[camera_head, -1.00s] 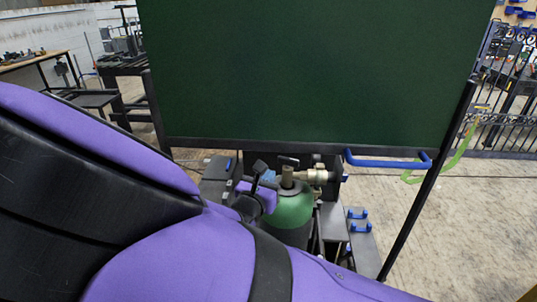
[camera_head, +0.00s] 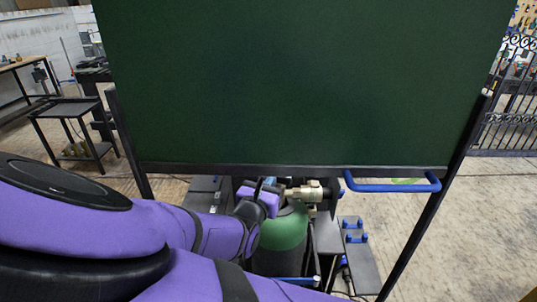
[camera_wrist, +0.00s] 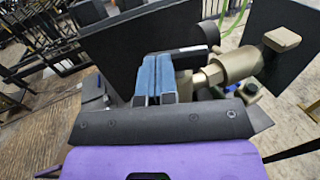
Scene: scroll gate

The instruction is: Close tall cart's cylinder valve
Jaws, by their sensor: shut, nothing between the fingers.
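In the head view, a dark gas cylinder with a green shoulder (camera_head: 283,230) stands upright behind my arm and below a dark green panel. Its brass valve fitting (camera_head: 305,192) points right from the cylinder's top. My purple gripper (camera_head: 272,184) is at the left side of the valve. In the wrist view, the blue finger pads of my gripper (camera_wrist: 155,70) are pressed together with nothing between them. The brass fitting (camera_wrist: 228,69) lies just right of the fingers. A dark rounded part (camera_wrist: 190,36) shows behind the fingertips. I cannot tell whether the fingers touch the valve.
The dark green panel (camera_head: 300,80) on black legs stands close above the cylinder. A blue handle (camera_head: 392,186) sticks out at its lower right. Blue-handled dark plates (camera_head: 356,240) lie right of the cylinder. A black cart (camera_head: 72,125) stands at the left. Open floor is at right.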

